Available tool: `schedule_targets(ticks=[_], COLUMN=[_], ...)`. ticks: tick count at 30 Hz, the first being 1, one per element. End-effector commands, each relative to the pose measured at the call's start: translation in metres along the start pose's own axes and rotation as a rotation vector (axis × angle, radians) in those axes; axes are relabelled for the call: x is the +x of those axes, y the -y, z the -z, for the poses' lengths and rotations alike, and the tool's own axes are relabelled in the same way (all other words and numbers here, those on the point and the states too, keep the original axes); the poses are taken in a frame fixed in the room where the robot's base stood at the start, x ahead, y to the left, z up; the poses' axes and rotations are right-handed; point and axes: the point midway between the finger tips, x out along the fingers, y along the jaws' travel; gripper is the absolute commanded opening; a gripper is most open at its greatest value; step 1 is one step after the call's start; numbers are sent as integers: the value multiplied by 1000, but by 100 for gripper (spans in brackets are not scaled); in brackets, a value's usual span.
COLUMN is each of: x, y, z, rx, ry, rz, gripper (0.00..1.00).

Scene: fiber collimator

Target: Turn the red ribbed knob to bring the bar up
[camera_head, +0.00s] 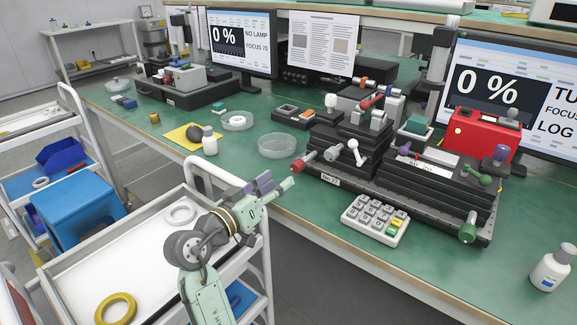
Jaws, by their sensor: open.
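A red knob (302,163) sticks out at the front left of the black stage assembly (345,180) on the green bench; its ribs are too small to make out. Another red cylindrical part (371,102) sits higher on the same assembly, so I cannot be sure which is the ribbed knob. My gripper (278,184) is open and empty, left of and below the front red knob, with a gap between them. The right monitor (484,90) reads 0 % and the left monitor (240,40) reads 0 % with NO LAMP; no raised bar is visible.
A grey keypad (375,218) lies before the stages. Green knobs (467,228) and a white knob (354,148) also stick out. A white cart (90,260) stands below my arm. A red box (480,133) sits behind.

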Motion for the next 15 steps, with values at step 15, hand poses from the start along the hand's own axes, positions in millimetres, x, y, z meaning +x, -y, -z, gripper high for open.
schedule_targets(ticks=[15], x=[82], y=[0], z=[2], rx=[1], ry=[-2], rz=[2], gripper=[45])
